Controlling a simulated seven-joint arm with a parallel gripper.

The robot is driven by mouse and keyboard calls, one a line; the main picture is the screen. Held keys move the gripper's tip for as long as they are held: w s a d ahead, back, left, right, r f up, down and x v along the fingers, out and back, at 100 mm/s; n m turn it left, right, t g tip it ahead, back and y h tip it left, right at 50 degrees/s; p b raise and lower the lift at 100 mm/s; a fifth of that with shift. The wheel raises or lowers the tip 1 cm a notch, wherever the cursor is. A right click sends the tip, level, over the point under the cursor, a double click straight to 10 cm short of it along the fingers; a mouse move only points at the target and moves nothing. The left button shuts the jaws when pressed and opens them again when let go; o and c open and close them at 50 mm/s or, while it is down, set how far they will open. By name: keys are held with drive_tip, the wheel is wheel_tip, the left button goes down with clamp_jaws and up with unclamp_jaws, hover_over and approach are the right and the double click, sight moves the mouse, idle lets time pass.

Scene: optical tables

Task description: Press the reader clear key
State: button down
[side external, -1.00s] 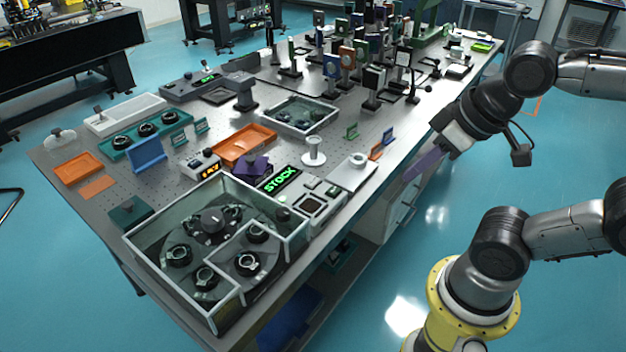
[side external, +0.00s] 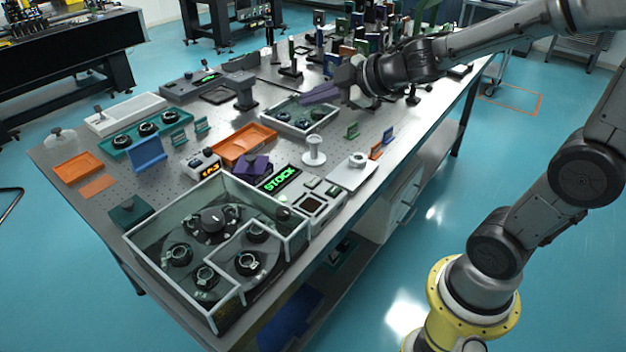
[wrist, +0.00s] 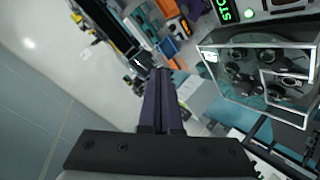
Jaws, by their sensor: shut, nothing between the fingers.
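The reader (side external: 318,199) is a pale box near the table's front edge, beside a lit green STOCK display (side external: 283,179). Small dark green keys (side external: 314,183) sit on its top, and a round pale green button (side external: 283,211) is at its left. I cannot tell which of these is the clear key. In the wrist view the STOCK display (wrist: 223,10) and round button (wrist: 249,14) show at the top edge. My gripper (side external: 305,98) has long purple fingers, shut and empty, above the table beyond the reader. The fingers also show in the wrist view (wrist: 160,75).
A clear-walled box with round dark mounts (side external: 166,213) stands left of the reader. A white post (side external: 314,152) and a pale plate (side external: 352,172) stand near it. An orange tray (side external: 244,145) and a mount tray (side external: 298,118) lie farther back. Tall optics crowd the far end.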

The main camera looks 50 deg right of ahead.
wheel_tip(320, 180, down, 6)
drive_tip(key=w+n+g+y, duration=0.1)
drive_tip(key=n+g, duration=0.1)
drive_tip(key=m+g, duration=0.1)
hover_over(318, 181)
wheel_tip(318, 181, down, 4)
drive_tip(key=shift+f, duration=0.25)
drive_tip(key=shift+f, duration=0.1)
drive_tip(key=shift+f, duration=4.3)
drive_tip(key=shift+f, duration=0.4)
